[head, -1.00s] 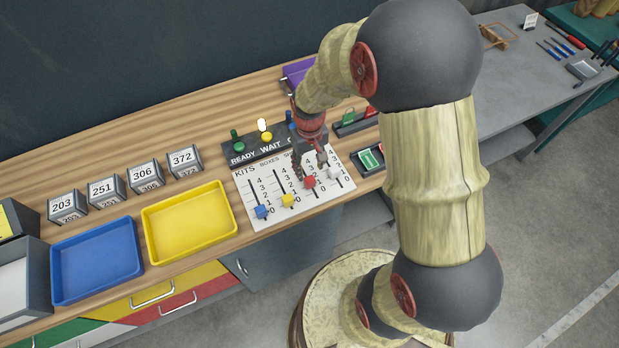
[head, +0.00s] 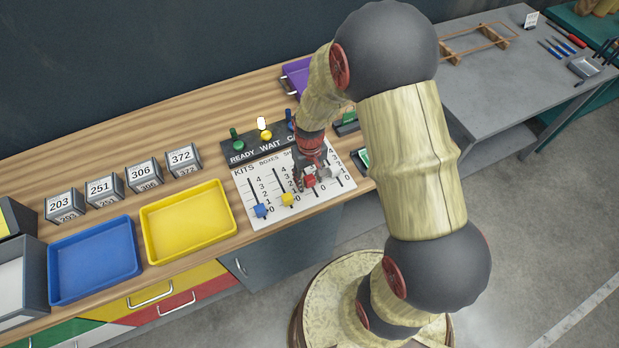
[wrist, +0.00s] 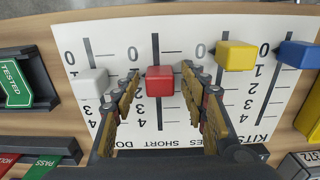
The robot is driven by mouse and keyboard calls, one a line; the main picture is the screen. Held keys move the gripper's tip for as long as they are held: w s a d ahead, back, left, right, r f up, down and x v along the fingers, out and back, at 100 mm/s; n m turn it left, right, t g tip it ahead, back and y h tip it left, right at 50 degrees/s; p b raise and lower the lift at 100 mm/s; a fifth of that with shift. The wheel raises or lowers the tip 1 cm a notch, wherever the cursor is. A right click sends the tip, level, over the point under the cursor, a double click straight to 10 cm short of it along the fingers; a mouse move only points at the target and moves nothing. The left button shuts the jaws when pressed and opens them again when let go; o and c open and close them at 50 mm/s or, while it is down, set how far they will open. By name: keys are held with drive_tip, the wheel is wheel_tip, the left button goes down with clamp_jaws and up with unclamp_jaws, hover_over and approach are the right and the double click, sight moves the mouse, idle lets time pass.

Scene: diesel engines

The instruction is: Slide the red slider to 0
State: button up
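The red slider (wrist: 160,80) is a red block on a vertical track of the white panel (head: 240,195). My gripper (wrist: 161,72) is open, with one finger on each side of the red slider and gaps visible. In the head view my gripper (head: 309,172) is over the panel and partly covers the red slider (head: 309,181).
The yellow slider (wrist: 236,55) and blue slider (wrist: 299,54) are near their 0 ends. A white slider (wrist: 91,83) is close beside one finger. The READY/WAIT button box (head: 240,155) stands behind the panel. A yellow tray (head: 188,222) lies to the left.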

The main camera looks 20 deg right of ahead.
drive_tip(key=shift+c, duration=1.1)
drive_tip(key=c, duration=0.8)
clamp_jaws()
